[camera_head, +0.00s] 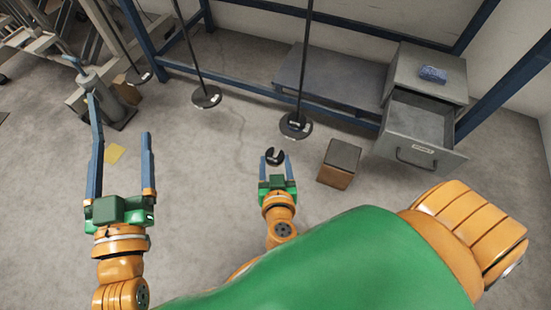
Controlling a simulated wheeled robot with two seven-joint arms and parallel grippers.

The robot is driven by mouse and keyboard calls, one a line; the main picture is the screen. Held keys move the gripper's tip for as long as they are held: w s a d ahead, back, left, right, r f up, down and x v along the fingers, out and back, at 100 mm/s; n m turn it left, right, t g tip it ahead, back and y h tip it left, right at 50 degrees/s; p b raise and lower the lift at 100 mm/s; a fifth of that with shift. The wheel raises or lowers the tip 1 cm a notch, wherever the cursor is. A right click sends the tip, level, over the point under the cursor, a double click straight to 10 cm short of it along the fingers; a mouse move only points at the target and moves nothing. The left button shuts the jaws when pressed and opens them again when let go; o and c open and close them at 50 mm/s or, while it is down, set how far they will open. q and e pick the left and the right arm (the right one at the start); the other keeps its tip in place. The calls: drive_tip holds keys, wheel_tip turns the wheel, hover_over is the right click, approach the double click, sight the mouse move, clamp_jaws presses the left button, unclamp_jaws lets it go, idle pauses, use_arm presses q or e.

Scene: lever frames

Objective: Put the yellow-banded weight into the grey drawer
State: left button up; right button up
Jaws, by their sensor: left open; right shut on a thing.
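My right gripper (276,166) is shut on a small dark slotted weight (274,154), held up in front of its fingers near the middle of the view. No yellow band can be made out on the weight from here. The grey drawer (416,146) is pulled open from a grey cabinet at the right, with a handle and a label on its front. Its visible inside looks empty. The weight is left of the drawer and apart from it. My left gripper (119,122) is wide open and empty at the left, far from the drawer.
A brown block with a dark top (340,160) stands between my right gripper and the drawer. Poles on round black bases (295,125) stand behind. A blue object (433,74) lies on the cabinet. Open floor lies between my grippers.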

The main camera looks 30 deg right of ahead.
drive_tip(key=shift+s+a+b, duration=0.9)
drive_tip(key=shift+s+a, duration=1.05)
drive_tip(key=shift+a, duration=0.3)
